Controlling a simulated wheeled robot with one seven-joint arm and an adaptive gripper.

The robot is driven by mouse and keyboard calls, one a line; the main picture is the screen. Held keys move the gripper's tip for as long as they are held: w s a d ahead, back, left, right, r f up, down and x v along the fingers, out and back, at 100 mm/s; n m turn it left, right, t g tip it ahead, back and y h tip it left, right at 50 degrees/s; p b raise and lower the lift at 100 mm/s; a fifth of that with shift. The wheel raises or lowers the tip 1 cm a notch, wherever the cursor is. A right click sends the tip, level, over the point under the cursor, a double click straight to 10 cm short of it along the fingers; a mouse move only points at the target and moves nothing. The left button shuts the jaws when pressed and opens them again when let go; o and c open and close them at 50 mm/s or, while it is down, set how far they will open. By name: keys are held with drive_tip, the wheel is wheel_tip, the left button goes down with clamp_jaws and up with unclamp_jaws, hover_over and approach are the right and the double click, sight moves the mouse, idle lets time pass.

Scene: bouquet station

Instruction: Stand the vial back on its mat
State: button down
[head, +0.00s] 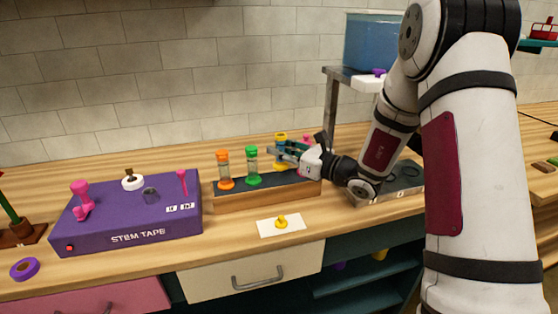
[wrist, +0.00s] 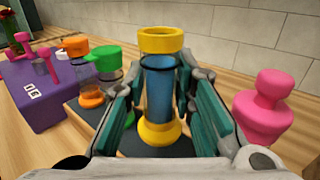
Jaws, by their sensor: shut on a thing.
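The vial (wrist: 159,85) has blue contents, a yellow collar at its top and a yellow foot. It stands upright between the teal pads of my gripper (wrist: 160,105), which is shut on it. In the head view the vial's yellow top (head: 281,136) shows above my gripper (head: 288,151), at the right part of the wooden rack.
The wooden rack (head: 240,198) also holds an orange vial (head: 224,168) and a green vial (head: 252,165). A pink piece (wrist: 264,108) is close at my gripper's right. The purple stem tape box (head: 130,215) stands left. A dark-topped tray (head: 400,186) lies right.

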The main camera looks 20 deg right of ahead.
sight(285, 163)
drive_tip(key=shift+w+a+f, duration=0.1)
drive_tip(key=shift+w+f, duration=0.05)
drive_tip(key=shift+f, duration=0.75)
drive_tip(key=shift+w+f, duration=0.1)
drive_tip(key=shift+f, duration=0.75)
drive_tip(key=shift+f, duration=0.1)
drive_tip(key=c, duration=1.6)
unclamp_jaws()
drive_tip(key=shift+f, duration=0.1)
drive_tip(key=shift+c, duration=0.2)
